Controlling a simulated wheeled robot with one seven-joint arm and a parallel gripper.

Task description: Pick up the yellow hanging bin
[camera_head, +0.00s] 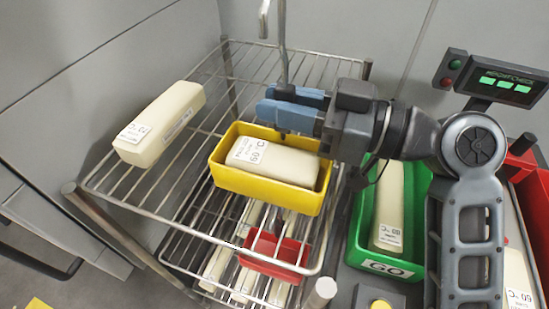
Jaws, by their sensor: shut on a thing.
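The yellow bin (228,180) is at the middle of the view, over the upper wire shelf. A cream block with a "60 °C" label (262,151) lies inside it. My gripper (283,112), with blue fingers, reaches in from the right to the bin's back edge. It is shut on the bin's back rim, though the fingers partly hide the contact. I cannot tell whether the bin's underside touches the shelf wires.
Another cream block (160,124) lies on the wire rack (217,83) at left. A red bin (272,262) and several blocks are on the level below. A green bin (363,222) marked "GO" holds a block at right. A display (503,82) stands at upper right.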

